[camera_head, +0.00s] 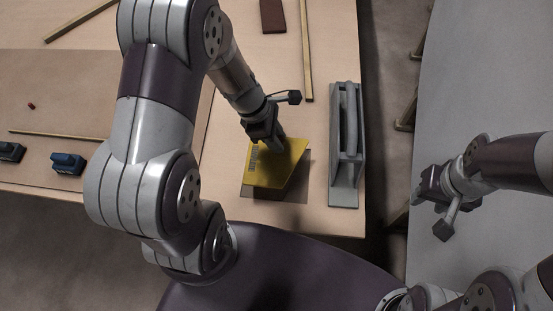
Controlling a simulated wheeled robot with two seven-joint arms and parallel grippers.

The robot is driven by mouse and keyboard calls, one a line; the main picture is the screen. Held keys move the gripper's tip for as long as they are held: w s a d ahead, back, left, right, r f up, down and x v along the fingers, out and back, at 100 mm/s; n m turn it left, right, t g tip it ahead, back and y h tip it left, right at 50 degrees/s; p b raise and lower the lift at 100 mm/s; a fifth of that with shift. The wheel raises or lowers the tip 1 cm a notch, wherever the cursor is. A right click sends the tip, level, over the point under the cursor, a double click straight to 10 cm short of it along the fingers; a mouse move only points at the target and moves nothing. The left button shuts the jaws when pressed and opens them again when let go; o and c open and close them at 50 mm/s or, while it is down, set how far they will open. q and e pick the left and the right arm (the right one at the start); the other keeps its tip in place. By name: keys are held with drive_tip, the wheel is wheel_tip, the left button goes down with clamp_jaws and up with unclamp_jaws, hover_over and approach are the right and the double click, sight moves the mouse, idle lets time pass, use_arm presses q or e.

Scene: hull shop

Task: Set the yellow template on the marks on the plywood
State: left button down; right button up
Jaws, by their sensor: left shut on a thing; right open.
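The yellow template (274,168) is a flat four-sided plate with small grey markings near its left edge. My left gripper (273,143) is shut on its upper edge. The template is over the near right part of the workbench, with a dark shadow beside and below it, so it seems raised or tilted. The plywood (70,90) is probably the slightly darker sheet on the left of the bench, partly hidden behind my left arm. I cannot make out the marks on it. My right gripper (420,199) is open and empty, over the grey surface at the right.
A grey metal holder with a handle (346,150) stands right of the template. Two blue-grey clamps or blocks (68,164) sit at the bench's left front. Wooden strips (307,50), a thin strip (60,135), a dark red block (272,16) and a small red piece (31,106) lie on the bench.

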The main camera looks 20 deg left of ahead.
use_arm(q)
wheel_tip(320, 180, down, 6)
drive_tip(key=shift+r+b, duration=0.2)
drive_tip(key=shift+b, duration=0.55)
drive_tip(key=shift+w, duration=0.1)
drive_tip(key=shift+f, duration=0.15)
drive_tip(key=c, duration=0.9)
unclamp_jaws()
drive_tip(key=shift+o, duration=0.2)
